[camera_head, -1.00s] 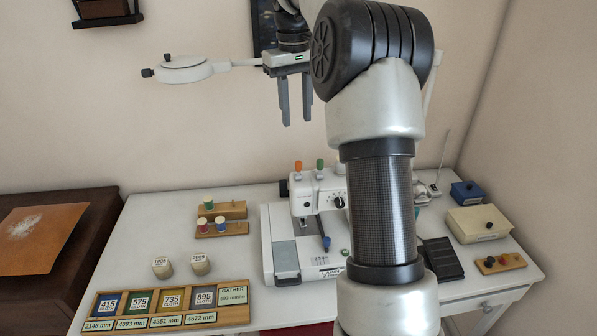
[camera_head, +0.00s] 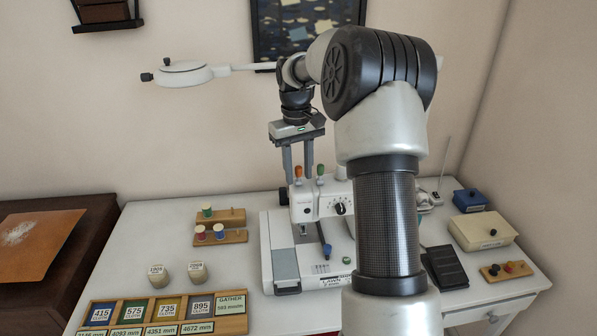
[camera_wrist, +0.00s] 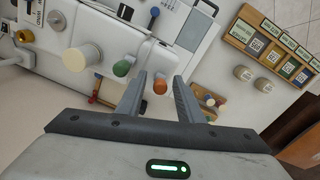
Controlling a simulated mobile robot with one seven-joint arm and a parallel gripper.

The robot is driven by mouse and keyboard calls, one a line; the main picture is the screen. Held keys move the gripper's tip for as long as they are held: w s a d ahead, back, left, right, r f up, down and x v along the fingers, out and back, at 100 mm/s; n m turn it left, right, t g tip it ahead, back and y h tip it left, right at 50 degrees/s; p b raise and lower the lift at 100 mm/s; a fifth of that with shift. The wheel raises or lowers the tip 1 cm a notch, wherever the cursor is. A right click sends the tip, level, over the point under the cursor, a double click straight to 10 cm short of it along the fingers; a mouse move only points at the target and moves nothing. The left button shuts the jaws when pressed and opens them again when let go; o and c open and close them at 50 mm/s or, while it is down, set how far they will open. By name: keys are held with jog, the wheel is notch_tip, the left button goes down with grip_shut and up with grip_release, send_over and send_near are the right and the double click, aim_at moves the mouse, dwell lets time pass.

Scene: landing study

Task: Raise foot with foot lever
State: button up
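A white sewing machine (camera_head: 320,205) stands on the white table. A lever with a blue knob (camera_head: 327,250) is at its front; a blue knob also shows in the wrist view (camera_wrist: 155,12). Orange (camera_head: 298,171) and green (camera_head: 320,169) knobs stick up from its top. I cannot tell which of these is the foot lever. My gripper (camera_head: 299,178) is open, fingers pointing down, above the left end of the machine. In the wrist view the orange knob (camera_wrist: 160,86) appears between my fingertips (camera_wrist: 160,78), apparently beyond them, and the green knob (camera_wrist: 121,68) lies left of them.
A magnifier lamp (camera_head: 183,74) extends at upper left. Thread racks (camera_head: 236,217), two labelled weights (camera_head: 157,276) and a cloth tray (camera_head: 240,326) are left of the machine. A black pedal (camera_head: 446,268) and a cream box (camera_head: 483,230) are right. My arm hides part of the machine.

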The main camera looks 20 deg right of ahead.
grip_shut()
jog(key=shift+w+r+p, duration=0.1)
jog(key=shift+r+p, duration=0.3)
jog(key=shift+p, duration=0.75)
jog(key=shift+w+g+p, duration=0.1)
jog(key=shift+g+p, duration=0.3)
jog(key=shift+p, duration=0.4)
jog(key=shift+w+f+p, duration=0.1)
jog(key=shift+f+p, duration=0.05)
jog(key=shift+p, duration=0.7)
jog(key=shift+f+g, duration=0.2)
jog(key=shift+g, duration=0.1)
grip_release()
